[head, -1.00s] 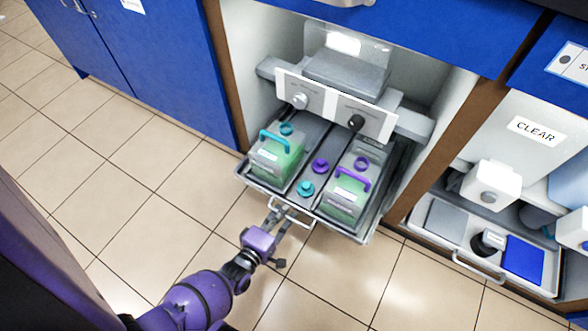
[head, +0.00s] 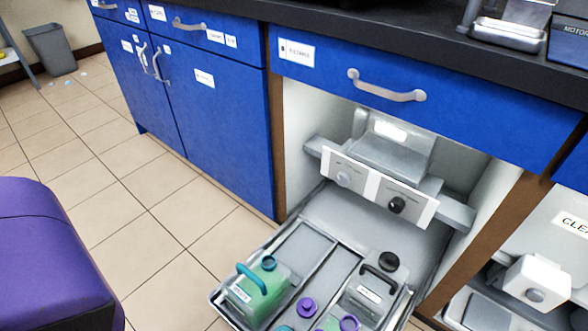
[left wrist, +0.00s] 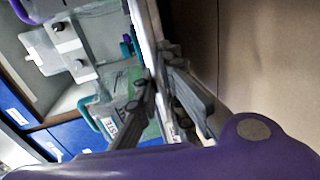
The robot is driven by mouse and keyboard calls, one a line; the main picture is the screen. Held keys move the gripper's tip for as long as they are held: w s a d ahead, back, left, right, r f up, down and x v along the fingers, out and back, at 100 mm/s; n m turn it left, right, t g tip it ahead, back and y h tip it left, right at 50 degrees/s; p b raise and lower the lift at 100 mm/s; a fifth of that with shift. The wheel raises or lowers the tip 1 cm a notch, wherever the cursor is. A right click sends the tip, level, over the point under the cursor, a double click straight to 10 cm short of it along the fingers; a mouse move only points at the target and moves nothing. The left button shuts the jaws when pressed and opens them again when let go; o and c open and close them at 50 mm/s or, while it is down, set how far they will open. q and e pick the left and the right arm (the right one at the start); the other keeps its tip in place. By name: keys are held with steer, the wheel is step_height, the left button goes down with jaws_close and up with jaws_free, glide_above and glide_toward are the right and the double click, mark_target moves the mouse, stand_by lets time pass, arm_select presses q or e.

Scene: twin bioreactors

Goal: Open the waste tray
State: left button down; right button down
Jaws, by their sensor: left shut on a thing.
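The waste tray (head: 305,243) is a grey metal drawer, pulled well out from the cabinet bay. It carries a green container with a teal handle (head: 253,290), a purple-handled one (head: 340,324) at the bottom edge, and a clear container with a black handle and cap (head: 375,290). My left gripper (left wrist: 160,75) shows only in the left wrist view, shut on the tray's front handle. The handle is mostly hidden there by the fingers. The tray's front is cut off in the head view. My right gripper is not in view.
A pump unit with a white knob panel (head: 378,190) sits in the bay above the tray. A blue drawer with a handle (head: 388,88) is over it. At the right is another bay with a white device (head: 537,283).

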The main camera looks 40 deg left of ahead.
arm_select(q)
steer(key=shift+f+v, duration=0.2)
steer(key=shift+v, duration=0.75)
steer(key=shift+f+v, duration=0.2)
steer(key=shift+v, duration=0.75)
steer(key=c, duration=1.8)
jaws_free()
steer(key=shift+s, duration=0.1)
steer(key=shift+c, duration=0.2)
steer(key=v, duration=0.7)
steer(key=shift+s, duration=0.15)
